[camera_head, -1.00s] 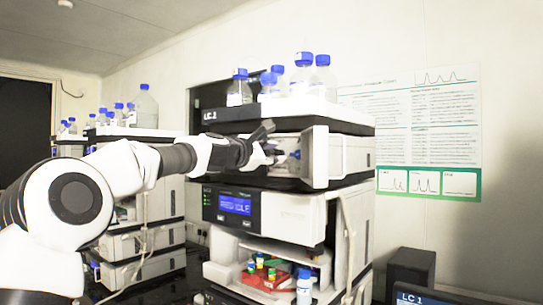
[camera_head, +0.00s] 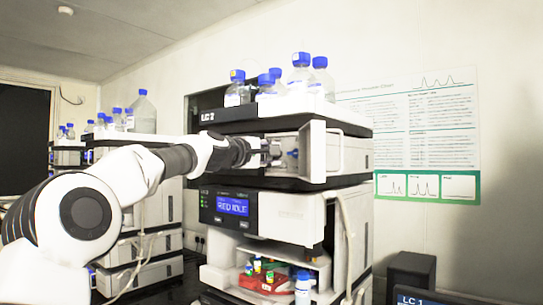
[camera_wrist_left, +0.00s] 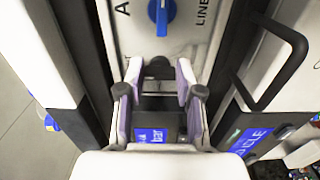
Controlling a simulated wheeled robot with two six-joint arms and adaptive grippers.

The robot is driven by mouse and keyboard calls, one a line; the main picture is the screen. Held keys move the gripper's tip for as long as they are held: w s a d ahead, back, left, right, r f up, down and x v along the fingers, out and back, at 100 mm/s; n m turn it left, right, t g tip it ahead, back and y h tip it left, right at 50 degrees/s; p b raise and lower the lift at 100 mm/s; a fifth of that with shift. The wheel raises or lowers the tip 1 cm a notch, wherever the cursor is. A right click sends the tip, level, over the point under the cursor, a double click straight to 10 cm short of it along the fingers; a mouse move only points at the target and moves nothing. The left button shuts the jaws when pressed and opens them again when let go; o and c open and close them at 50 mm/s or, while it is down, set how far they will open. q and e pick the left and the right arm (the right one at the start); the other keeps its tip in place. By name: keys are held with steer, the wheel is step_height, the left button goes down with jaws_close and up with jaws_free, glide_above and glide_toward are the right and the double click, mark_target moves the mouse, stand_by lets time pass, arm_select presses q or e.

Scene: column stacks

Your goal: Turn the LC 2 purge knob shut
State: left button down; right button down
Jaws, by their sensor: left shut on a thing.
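The LC 2 stack (camera_head: 222,116) stands in the middle of the head view. Its upper module has an open front bay, and a blue lever (camera_head: 293,154) shows inside. My left gripper (camera_head: 270,151) reaches into this bay from the left. In the left wrist view, the gripper (camera_wrist_left: 160,82) is shut on a dark round knob (camera_wrist_left: 158,67), which I take for the purge knob. The fingers hide its sides and any label. The blue lever (camera_wrist_left: 162,14) is apart from the fingers, beyond the knob, between an "A" and a "LINE" marking. My right gripper is out of view.
The bay's open door (camera_head: 316,153) stands just right of my gripper. Blue-capped bottles (camera_head: 300,75) stand on top of the stack. A lit blue display (camera_head: 232,206) is below the bay, above a red tray (camera_head: 262,281) with vials. Another stack (camera_head: 142,140) stands behind my arm.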

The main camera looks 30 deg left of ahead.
arm_select(q)
steer(key=c, duration=1.9)
jaws_free()
steer(key=shift+a+r, duration=0.15)
steer(key=shift+r, duration=0.2)
steer(key=o, duration=0.7)
steer(key=shift+o, duration=0.8)
steer(key=shift+w+f, duration=0.2)
steer(key=shift+f, duration=0.1)
